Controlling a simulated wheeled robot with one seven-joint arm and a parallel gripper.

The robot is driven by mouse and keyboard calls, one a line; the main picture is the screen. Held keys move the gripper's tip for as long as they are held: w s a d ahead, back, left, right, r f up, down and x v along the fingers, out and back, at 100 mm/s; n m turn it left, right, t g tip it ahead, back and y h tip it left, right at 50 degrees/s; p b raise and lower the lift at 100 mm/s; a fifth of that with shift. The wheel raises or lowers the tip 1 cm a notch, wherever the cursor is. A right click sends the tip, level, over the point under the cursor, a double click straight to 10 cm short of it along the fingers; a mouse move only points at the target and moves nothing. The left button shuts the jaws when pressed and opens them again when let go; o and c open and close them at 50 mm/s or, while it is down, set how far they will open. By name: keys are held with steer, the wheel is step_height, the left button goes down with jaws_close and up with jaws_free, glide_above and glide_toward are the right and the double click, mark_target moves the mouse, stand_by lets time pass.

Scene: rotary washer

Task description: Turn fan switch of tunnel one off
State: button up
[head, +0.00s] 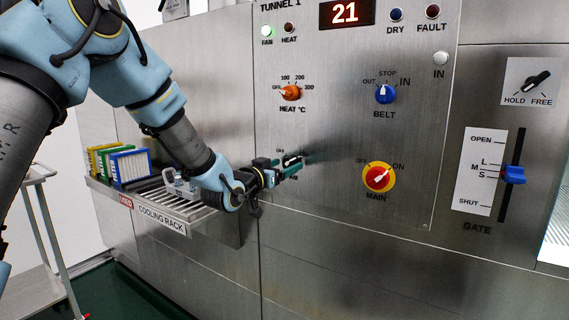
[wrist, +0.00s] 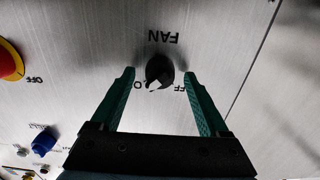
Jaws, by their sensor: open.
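The fan switch (wrist: 159,71) is a dark rotary knob on the steel panel of tunnel one. In the wrist view it sits between the tips of my open gripper (wrist: 160,78), with a gap on each side. The FAN label shows beside it upside down, and its position lettering is partly hidden by the knob. In the head view my gripper (head: 290,167) is at the panel, below the heat knob, and covers most of the fan switch. The green FAN lamp (head: 267,30) glows at the top left. I cannot tell the knob's exact setting.
The orange heat knob (head: 290,92) is just above my gripper. The red and yellow main switch (head: 378,177) and blue belt knob (head: 385,94) lie to the right. The blue gate lever (head: 514,175) is farther right. The cooling rack (head: 215,212) with upright panels is at left.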

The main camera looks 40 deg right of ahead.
steer(key=shift+d, duration=0.15)
jaws_close()
stand_by(0.6)
